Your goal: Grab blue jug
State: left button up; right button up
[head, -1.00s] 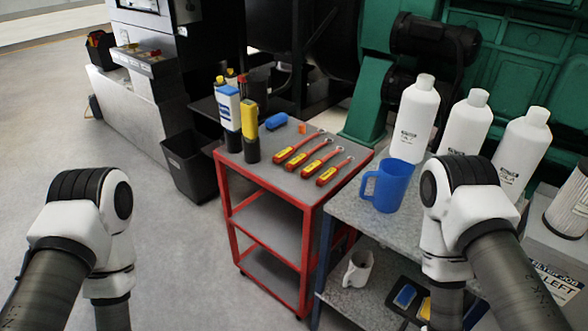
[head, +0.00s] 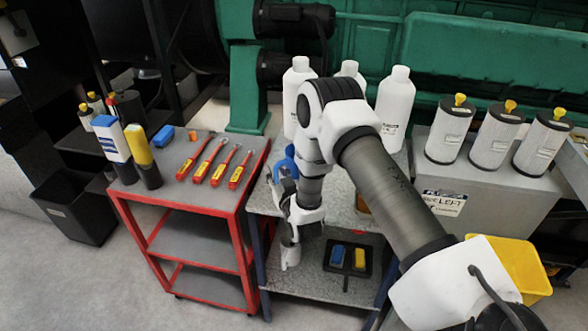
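The blue jug (head: 284,165) stands on the grey top of the metal shelf unit (head: 343,217), near its left side. My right arm hides much of it, so only part of its blue side shows. My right gripper (head: 284,195) is beside the jug, at its near side in the picture. It is small and partly covered by my wrist. I cannot tell whether its fingers are open or shut, or whether they touch the jug. My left gripper is out of view.
White bottles (head: 396,105) stand behind my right arm. A red cart (head: 190,225) with screwdrivers (head: 212,160) stands to the left. A white mug (head: 290,256) and a dark tray (head: 347,270) are on the lower shelf. Filters (head: 449,130) stand on the right.

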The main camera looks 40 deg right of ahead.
jog(key=shift+d, duration=0.15)
grip_shut()
jog(key=shift+r, duration=0.1)
